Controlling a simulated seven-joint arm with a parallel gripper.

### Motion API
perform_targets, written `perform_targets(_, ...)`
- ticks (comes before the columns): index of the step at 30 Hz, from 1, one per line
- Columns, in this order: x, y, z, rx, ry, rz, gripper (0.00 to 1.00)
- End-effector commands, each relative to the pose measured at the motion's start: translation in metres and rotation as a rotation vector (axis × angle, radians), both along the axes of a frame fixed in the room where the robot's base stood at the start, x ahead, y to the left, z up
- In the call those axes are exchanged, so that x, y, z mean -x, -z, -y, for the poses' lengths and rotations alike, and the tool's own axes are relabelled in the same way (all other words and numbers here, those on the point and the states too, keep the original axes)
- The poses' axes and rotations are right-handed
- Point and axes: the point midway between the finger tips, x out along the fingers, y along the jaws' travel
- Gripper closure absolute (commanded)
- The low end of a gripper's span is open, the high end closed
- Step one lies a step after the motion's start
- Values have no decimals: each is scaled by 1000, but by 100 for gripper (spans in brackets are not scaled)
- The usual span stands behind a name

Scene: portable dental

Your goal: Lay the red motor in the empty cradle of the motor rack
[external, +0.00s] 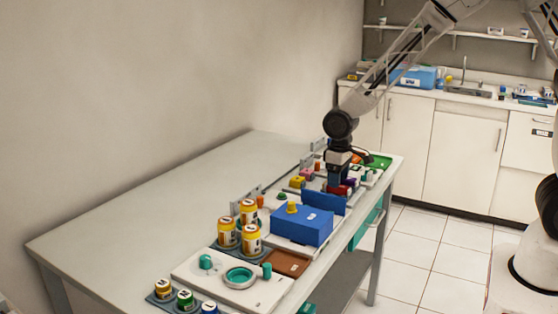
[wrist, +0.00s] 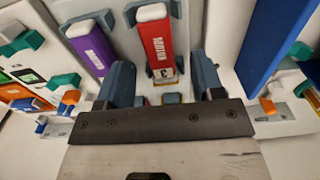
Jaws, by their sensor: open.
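The red motor (wrist: 160,42), with a white end and a "MOTOR" label, lies lengthwise between the two blue-grey fingers of my gripper (wrist: 160,78) in the wrist view. The fingers are open, with a gap to it on either side. Blue-grey brackets show at its far and near ends; I cannot tell how it is seated. A purple motor (wrist: 88,48) lies to its left between similar blue-grey pieces of the rack (wrist: 107,20). No empty cradle can be made out. In the external view my gripper (external: 338,186) is low over the table's right end, partly hiding the motors.
A blue upright panel (external: 323,203) stands close to my gripper, beside a blue box (external: 300,227). Yellow jars (external: 250,240), a brown tray (external: 287,263) and a green tray (external: 380,162) share the table (external: 130,215). The table's left part is clear.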

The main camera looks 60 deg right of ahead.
Motion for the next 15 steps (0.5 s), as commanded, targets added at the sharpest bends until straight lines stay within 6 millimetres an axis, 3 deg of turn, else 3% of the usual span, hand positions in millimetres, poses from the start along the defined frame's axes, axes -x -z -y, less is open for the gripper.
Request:
perform_targets(6,0,-30,0,0,0,2,39)
perform_targets(15,0,-51,0,0,0,1,39)
